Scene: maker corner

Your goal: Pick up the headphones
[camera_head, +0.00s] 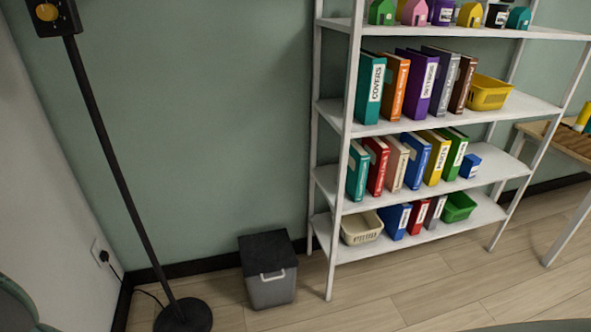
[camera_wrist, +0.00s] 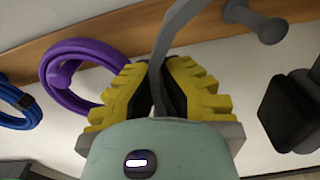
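In the wrist view, my gripper (camera_wrist: 158,82) has yellow ridged fingers with dark inner pads. The fingers are closed from both sides on a thin grey curved band, which I take to be the headband of the headphones (camera_wrist: 176,30). The band runs up out of the top of the picture. A dark padded block with a grey edge (camera_wrist: 291,112) at the right looks like an ear cup; its link to the band is out of view. Neither the gripper nor the headphones show in the head view.
A purple coil (camera_wrist: 58,75) and a blue coil (camera_wrist: 18,103) hang left of my gripper by a wooden rail (camera_wrist: 105,25). A bare grey peg (camera_wrist: 268,30) sticks out at upper right. The head view shows a white shelf (camera_head: 420,244), a grey bin (camera_head: 270,288) and a black stand (camera_head: 118,165).

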